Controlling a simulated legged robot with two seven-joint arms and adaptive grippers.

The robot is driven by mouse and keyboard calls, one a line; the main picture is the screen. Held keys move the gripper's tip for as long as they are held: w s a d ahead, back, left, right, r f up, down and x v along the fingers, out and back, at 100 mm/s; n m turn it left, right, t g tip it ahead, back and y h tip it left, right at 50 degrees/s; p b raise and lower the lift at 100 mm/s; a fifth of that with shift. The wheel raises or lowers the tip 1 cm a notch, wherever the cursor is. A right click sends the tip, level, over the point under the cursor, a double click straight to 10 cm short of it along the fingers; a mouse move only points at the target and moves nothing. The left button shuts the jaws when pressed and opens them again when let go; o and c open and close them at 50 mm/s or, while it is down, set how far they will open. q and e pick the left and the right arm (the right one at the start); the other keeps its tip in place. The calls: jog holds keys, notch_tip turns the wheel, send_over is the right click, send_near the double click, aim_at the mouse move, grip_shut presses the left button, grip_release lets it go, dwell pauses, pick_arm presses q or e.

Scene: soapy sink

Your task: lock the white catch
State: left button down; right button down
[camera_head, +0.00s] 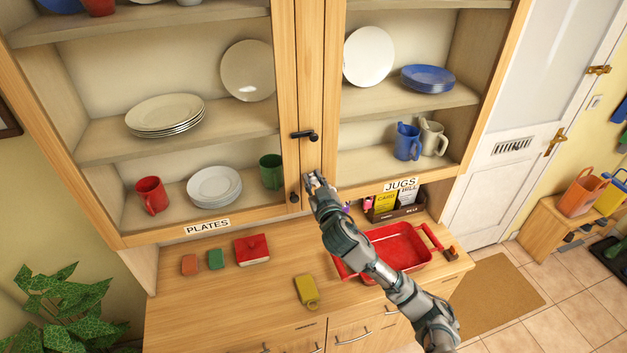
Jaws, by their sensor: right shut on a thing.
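My right gripper (317,182) reaches up to the lower part of the cupboard's right door frame. It is shut on a small pale part there, which seems to be the white catch; the fingers hide most of it, so I cannot tell its position. A black catch (295,197) sits on the left door frame, left of my fingertips. A black handle (305,135) is higher up between the two doors. My left gripper is not in view.
Below the cupboard is a wooden counter (200,310) with a red tray (430,235), partly behind my right arm. A yellow object (306,291), a red box (251,249) and small blocks lie to its left. Plates and jugs stand on the shelves. A plant (65,310) is lower left.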

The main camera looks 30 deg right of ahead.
dwell(0.3)
jog(key=c, duration=1)
grip_release()
jog(key=shift+s, duration=0.1)
jog(key=v, duration=0.7)
jog(key=shift+s+f, duration=0.1)
jog(key=shift+s, duration=0.1)
